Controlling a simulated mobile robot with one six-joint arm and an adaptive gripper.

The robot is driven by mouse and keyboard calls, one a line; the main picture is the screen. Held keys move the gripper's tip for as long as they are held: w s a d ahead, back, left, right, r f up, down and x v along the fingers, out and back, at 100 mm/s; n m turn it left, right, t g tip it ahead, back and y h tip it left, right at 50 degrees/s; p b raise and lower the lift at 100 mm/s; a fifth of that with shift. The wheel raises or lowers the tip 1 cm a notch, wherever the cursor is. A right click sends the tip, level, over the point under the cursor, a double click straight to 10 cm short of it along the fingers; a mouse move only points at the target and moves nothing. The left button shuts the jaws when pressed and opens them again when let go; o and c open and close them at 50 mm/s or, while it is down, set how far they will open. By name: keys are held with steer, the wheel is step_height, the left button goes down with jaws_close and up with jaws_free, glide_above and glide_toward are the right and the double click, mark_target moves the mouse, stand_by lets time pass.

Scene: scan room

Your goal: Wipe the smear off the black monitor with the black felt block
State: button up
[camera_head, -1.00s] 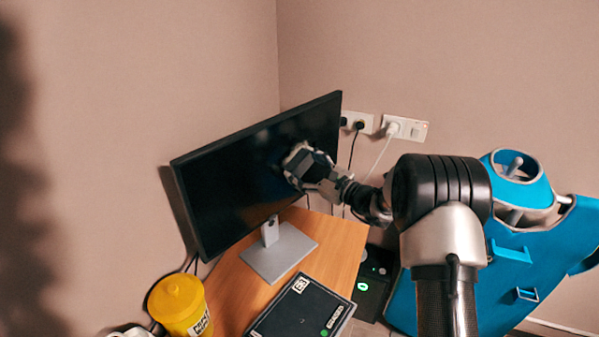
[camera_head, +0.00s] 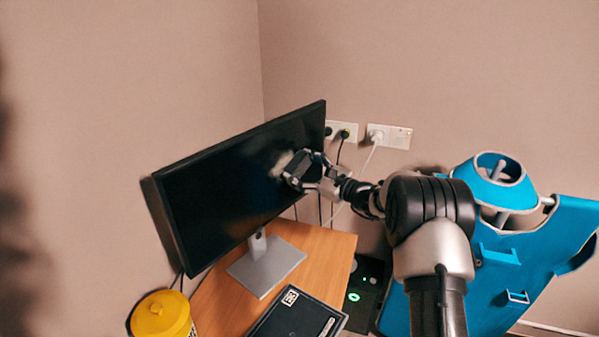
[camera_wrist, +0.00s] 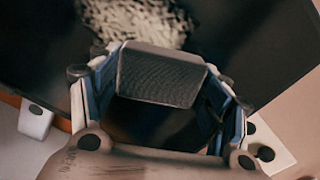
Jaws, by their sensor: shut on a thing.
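The black monitor (camera_head: 235,185) stands on its grey stand on the desk. A whitish smear (camera_head: 282,162) is on the right half of its screen; it shows streaky at the top of the wrist view (camera_wrist: 138,22). My gripper (camera_head: 308,174) is in front of the screen, just right of the smear. It is shut on the black felt block (camera_wrist: 160,76), held between both fingers in the wrist view. The block's textured side shows there, and its top edge overlaps the smear's lower edge in the picture. I cannot tell whether the block touches the screen.
The wooden desk (camera_head: 318,250) holds a yellow lidded tub (camera_head: 160,318) and a dark flat case (camera_head: 298,318) at the front. Wall sockets (camera_head: 390,136) with plugs and cables are behind the monitor's right edge. A large blue object (camera_head: 500,275) stands to the right.

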mark_target(309, 157)
steer(key=shift+w+d+b, duration=0.4)
steer(key=shift+w+d, duration=0.65)
steer(key=shift+w, duration=0.05)
steer(key=shift+s+a+b, duration=0.95)
steer(key=shift+s+a, duration=0.35)
steer(key=shift+a, duration=0.2)
steer(key=shift+s+a+b, duration=1.25)
steer(key=shift+s+a, duration=0.5)
steer(key=shift+s, duration=0.2)
steer(key=shift+s+a, duration=1.6)
steer(key=shift+s, duration=0.05)
steer(key=shift+r+p, duration=0.65)
steer(key=shift+r, duration=0.8)
steer(key=shift+w+d+f, duration=0.1)
steer(key=shift+w+d, duration=0.75)
steer(key=shift+d, duration=0.05)
steer(key=w+d+p, duration=0.1)
steer(key=w+d, duration=0.6)
steer(key=w, duration=0.1)
steer(key=shift+w+d, duration=0.1)
steer(key=shift+d, duration=0.3)
